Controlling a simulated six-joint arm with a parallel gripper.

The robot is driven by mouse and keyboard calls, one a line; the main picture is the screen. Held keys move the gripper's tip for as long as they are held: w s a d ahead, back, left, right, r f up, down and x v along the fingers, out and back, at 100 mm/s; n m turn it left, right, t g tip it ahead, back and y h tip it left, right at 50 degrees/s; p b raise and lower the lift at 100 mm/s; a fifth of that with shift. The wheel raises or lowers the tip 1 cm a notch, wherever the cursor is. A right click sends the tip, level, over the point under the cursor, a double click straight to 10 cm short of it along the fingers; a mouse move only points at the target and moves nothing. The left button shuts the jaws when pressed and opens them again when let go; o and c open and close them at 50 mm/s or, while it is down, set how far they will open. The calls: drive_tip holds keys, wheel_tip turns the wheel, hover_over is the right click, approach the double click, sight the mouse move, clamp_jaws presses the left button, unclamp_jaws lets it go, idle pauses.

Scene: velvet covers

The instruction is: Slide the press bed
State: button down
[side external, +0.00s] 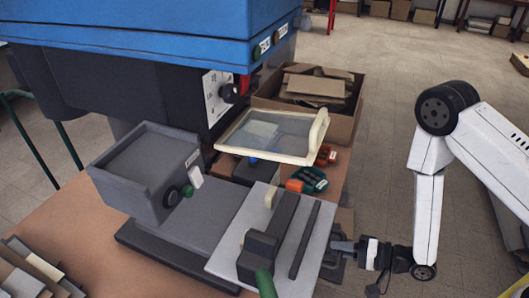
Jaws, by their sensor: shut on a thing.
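The press bed (315,245) is a light grey plate in the side external view, extending right from a darker grey base. It carries dark bars, a small cream block (271,198) and a dark clamp-like block (258,250) with a green handle (265,284). My gripper (345,247) is at the bed's right edge, shut on what looks like a dark handle there. The fingers partly hide this handle, so its exact shape cannot be told.
The blue-topped press (140,22) stands behind. A grey box (148,160) with a green knob sits left of the bed. A clear cream-framed guard (265,135) is tilted behind it. A cardboard box (330,88) and a teal tray (313,180) stand nearby. Cards lie lower left.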

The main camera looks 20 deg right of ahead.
sight(268, 224)
idle(0.8)
drive_tip(key=r+x, duration=0.1)
drive_tip(key=x, duration=0.4)
drive_tip(key=r+x, duration=0.1)
drive_tip(key=x, duration=0.5)
drive_tip(key=r+x, duration=0.1)
drive_tip(key=x, duration=0.5)
drive_tip(key=shift+w+a+r, duration=0.35)
drive_tip(key=shift+w+a, duration=0.1)
drive_tip(key=shift+a, duration=0.05)
drive_tip(key=c, duration=0.6)
unclamp_jaws()
drive_tip(key=shift+v, duration=3.95)
drive_tip(key=shift+d, duration=0.1)
